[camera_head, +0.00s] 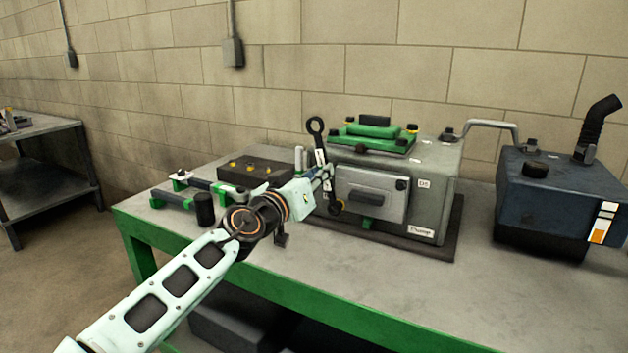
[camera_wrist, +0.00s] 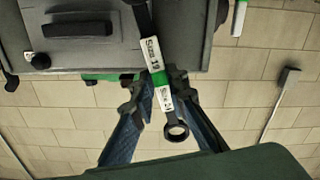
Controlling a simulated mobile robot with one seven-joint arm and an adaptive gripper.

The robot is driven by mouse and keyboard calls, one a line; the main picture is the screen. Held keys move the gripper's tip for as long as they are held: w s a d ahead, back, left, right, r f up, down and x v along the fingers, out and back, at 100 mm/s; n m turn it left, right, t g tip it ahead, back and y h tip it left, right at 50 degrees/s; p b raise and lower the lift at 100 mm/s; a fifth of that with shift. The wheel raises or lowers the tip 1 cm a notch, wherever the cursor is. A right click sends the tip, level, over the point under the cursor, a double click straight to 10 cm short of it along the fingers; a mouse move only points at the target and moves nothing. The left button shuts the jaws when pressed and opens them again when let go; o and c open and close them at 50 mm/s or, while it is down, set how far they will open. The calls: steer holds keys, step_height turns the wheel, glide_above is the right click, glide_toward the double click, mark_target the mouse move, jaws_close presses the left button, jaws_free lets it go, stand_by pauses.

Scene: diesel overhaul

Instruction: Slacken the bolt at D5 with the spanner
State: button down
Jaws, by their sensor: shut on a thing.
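The spanner (camera_head: 316,127) stands roughly upright at the left side of the grey engine block (camera_head: 432,165). In the wrist view the spanner (camera_wrist: 177,130) has a ring end, a green band and white size labels, one reading 19. My gripper (camera_head: 328,173) is shut on its middle; the fingers also show in the wrist view (camera_wrist: 155,88). A D5 label (camera_head: 424,184) is on the block, right of the front cover (camera_head: 370,193). A dark bolt head (camera_head: 402,184) sits at the cover's upper right, beside the label. The spanner is apart from it.
The block stands on a dark mat (camera_head: 385,242) on the green-edged bench (camera_head: 275,275). A dark tray with yellow-topped pieces (camera_head: 252,172) and a black-headed mallet (camera_head: 204,208) lie to the left. A blue tank (camera_head: 548,195) stands right. Bare bench top lies in front.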

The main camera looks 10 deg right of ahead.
steer(key=shift+s+d+f+m+b, duration=0.1)
steer(key=shift+s+d+m+b, duration=0.5)
steer(key=shift+d+m+b, duration=0.45)
steer(key=shift+s+d+r+m, duration=0.2)
steer(key=shift+s+r+m, duration=0.1)
steer(key=shift+m, duration=0.45)
steer(key=shift+x, duration=0.95)
